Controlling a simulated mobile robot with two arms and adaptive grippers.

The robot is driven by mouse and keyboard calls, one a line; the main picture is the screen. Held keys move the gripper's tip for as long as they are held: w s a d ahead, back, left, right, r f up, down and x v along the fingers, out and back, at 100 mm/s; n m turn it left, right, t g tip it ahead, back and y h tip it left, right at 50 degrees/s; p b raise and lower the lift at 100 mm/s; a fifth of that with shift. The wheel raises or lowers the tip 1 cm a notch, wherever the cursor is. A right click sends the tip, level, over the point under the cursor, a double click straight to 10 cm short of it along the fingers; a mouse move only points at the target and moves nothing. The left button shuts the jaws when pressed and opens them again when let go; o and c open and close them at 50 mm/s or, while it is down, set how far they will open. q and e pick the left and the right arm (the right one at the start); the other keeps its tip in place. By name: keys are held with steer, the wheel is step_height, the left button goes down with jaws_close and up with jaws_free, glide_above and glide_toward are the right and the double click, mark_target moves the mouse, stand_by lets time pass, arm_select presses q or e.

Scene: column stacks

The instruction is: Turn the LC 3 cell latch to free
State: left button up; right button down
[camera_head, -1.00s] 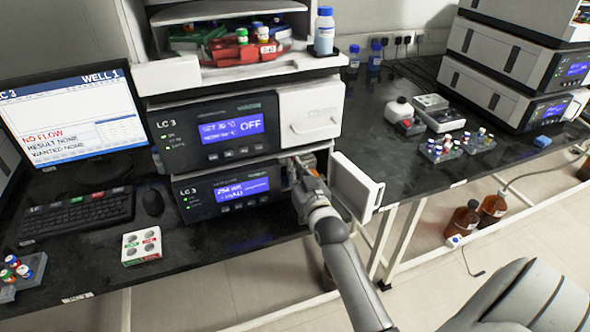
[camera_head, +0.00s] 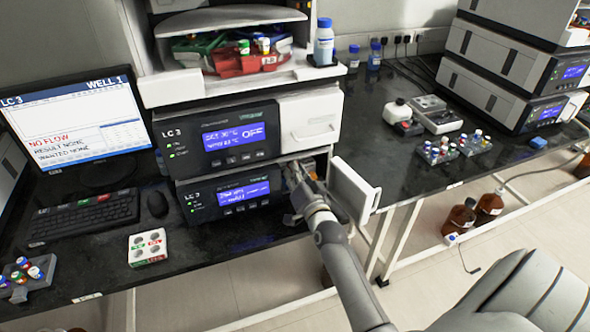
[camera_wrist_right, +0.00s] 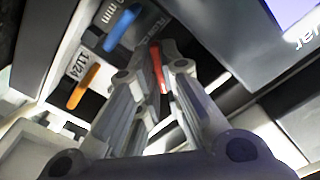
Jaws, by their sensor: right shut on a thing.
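The lower LC 3 module (camera_head: 208,202) has its front door (camera_head: 357,190) swung open to the right. My right gripper (camera_head: 304,178) reaches into the bay behind that door. In the right wrist view, my right gripper (camera_wrist_right: 157,72) is shut on a red latch lever (camera_wrist_right: 157,66), which shows between its fingertips. A label beside it starts with "FLOW C". A blue tab (camera_wrist_right: 122,29) and an orange tab (camera_wrist_right: 84,86) stand farther left, clear of the fingers. The lever's end position marks are too small to read. My left gripper is out of view.
The upper LC 3 module (camera_head: 224,135) sits directly above the bay. A monitor (camera_head: 85,110) reads "NO FLOW". A white block with round wells (camera_head: 148,247) and a vial rack (camera_head: 40,275) stand on the bench at left. The bench right of the door is partly clear.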

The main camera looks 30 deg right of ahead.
steer(key=m+p, duration=0.1)
steer(key=m, duration=0.4)
steer(key=shift+m, duration=0.3)
steer(key=m, duration=0.4)
steer(key=shift+m, duration=0.4)
steer(key=c, duration=1.6)
jaws_free()
steer(key=v, duration=1.2)
steer(key=shift+f, duration=0.1)
